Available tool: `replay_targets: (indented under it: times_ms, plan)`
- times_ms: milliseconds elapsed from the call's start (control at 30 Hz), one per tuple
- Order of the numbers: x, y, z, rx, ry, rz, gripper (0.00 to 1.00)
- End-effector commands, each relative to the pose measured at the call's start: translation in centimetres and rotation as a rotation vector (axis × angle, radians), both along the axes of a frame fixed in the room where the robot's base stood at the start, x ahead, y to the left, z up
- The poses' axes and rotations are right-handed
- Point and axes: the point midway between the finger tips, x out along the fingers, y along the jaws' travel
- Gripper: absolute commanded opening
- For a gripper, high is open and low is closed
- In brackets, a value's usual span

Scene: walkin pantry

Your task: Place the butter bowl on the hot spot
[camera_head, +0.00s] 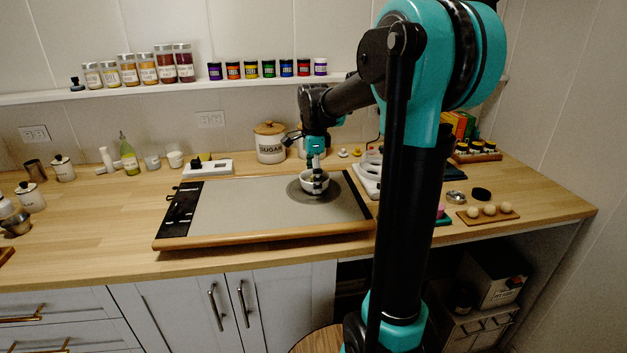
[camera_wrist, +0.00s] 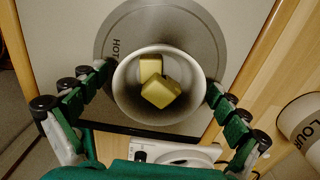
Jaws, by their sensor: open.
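The butter bowl (camera_head: 314,185) is white and round and stands upright on the dark grey round hot spot (camera_head: 295,190) of the grey board. In the wrist view the bowl (camera_wrist: 120,95) holds yellow butter pieces (camera_wrist: 161,90), and the hot spot (camera_wrist: 112,28) shows around it with the printed word HOT. My gripper (camera_head: 317,180) is above and around the bowl in the head view. In the wrist view my gripper (camera_wrist: 160,92) is open, with one green finger on each side of the bowl. The fingertips are close to its rim; I cannot tell whether they touch.
The wood-edged board (camera_head: 250,215) lies on the wooden counter (camera_head: 100,230). Behind it stand a sugar canister (camera_head: 270,145) and a white scale-like device (camera_head: 207,169). A white appliance (camera_head: 368,178) is close to the board's right edge. The board's middle is clear.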

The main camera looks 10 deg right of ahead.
Motion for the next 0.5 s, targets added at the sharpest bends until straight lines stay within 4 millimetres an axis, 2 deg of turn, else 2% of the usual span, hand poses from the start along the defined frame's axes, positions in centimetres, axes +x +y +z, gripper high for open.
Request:
replay_targets:
  times_ms: [133,233,500]
  plan:
    - [0.0,0.0,0.6,0.0,0.0,0.0,0.99]
    - [0.0,0.0,1.8,0.0,0.0,0.0,0.99]
    - [0.0,0.0,7.3,0.0,0.0,0.0,0.99]
